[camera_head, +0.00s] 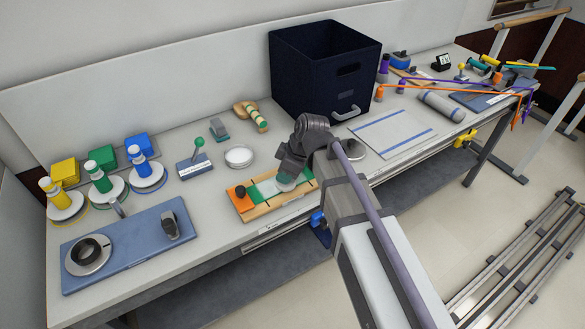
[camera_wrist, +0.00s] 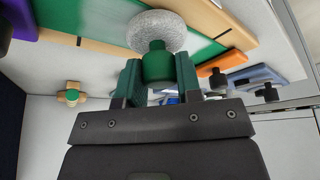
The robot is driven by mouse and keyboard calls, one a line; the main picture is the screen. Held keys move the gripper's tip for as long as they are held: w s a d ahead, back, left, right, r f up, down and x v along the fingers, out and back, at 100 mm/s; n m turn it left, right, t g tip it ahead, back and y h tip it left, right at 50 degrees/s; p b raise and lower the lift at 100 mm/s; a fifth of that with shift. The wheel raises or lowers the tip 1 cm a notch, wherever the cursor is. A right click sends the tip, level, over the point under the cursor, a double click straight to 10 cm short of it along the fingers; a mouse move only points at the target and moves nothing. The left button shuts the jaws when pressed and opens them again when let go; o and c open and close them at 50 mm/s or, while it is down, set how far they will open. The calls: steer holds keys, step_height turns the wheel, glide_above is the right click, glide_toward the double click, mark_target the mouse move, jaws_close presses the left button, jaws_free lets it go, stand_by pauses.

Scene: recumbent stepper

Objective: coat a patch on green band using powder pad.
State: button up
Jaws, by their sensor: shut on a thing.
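The green band (camera_head: 253,192) lies along a wooden board near the table's front edge. A pale whitish patch (camera_head: 268,187) shows on it just left of my gripper. The band also runs across the top of the wrist view (camera_wrist: 205,54). My gripper (camera_head: 288,172) is over the board, shut on the green handle of the powder pad (camera_head: 286,184). In the wrist view the pad's white fuzzy disc (camera_wrist: 157,30) lies over the band, and my gripper's fingers (camera_wrist: 158,80) clasp its handle. I cannot tell whether the disc touches the band.
An orange clamp (camera_head: 239,200) with a black knob sits at the board's left end. A white round dish (camera_head: 239,155) stands behind it. A dark blue bin (camera_head: 315,75) stands at the back. A blue tray (camera_head: 125,250) lies front left. A striped mat (camera_head: 390,133) lies right.

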steer(key=shift+f, duration=0.1)
steer(key=shift+s+a, duration=0.1)
steer(key=shift+a, duration=0.1)
steer(key=shift+s+a, duration=0.4)
steer(key=shift+a, duration=0.2)
steer(key=shift+s+a, duration=0.35)
steer(key=shift+a, duration=0.2)
steer(key=shift+s+a, duration=0.45)
steer(key=shift+a, duration=0.2)
steer(key=shift+s+a, duration=0.4)
steer(key=shift+a, duration=0.2)
steer(key=shift+s+a, duration=0.2)
steer(key=shift+a, duration=0.1)
